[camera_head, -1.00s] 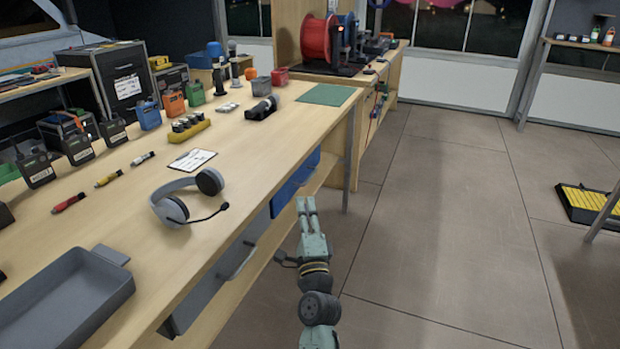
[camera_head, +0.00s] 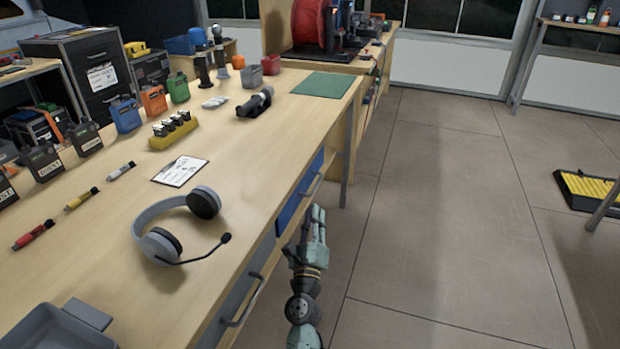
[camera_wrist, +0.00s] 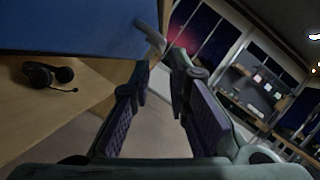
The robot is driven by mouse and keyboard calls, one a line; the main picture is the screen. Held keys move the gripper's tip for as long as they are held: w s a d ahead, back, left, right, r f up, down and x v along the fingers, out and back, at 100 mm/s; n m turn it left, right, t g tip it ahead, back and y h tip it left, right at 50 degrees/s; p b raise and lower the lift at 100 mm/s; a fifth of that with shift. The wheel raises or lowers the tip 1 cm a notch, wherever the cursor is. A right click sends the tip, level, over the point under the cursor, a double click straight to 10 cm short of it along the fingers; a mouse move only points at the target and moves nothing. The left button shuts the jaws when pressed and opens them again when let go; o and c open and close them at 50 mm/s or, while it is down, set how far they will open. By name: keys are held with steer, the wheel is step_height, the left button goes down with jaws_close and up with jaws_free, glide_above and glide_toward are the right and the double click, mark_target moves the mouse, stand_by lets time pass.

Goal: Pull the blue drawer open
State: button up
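The blue drawer (camera_head: 297,193) is under the far end of the long wooden workbench, its front facing the aisle and its bar handle (camera_head: 312,184) on that front. In the wrist view the blue front (camera_wrist: 70,27) fills the upper left, with the grey handle (camera_wrist: 150,38) sticking out at its right edge. My gripper (camera_head: 316,213) is low beside the bench, just in front of the blue drawer. In the wrist view my gripper (camera_wrist: 160,75) is open, with nothing between its fingers. The handle is just beyond the fingertips; I cannot tell whether they touch.
A grey drawer with a dark handle (camera_head: 242,300) is nearer on the same bench side. A headset (camera_head: 178,225), a clipboard (camera_head: 180,171) and a grey tray (camera_head: 50,328) lie on the bench top. A bench leg (camera_head: 348,150) stands beyond the blue drawer. The aisle floor (camera_head: 430,220) is clear.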

mark_target(316, 185)
steer(key=p+x, duration=0.1)
steer(key=x, duration=0.9)
steer(key=shift+w+d+r, duration=0.1)
steer(key=shift+w+r, duration=0.05)
steer(key=shift+c, duration=0.2)
jaws_close()
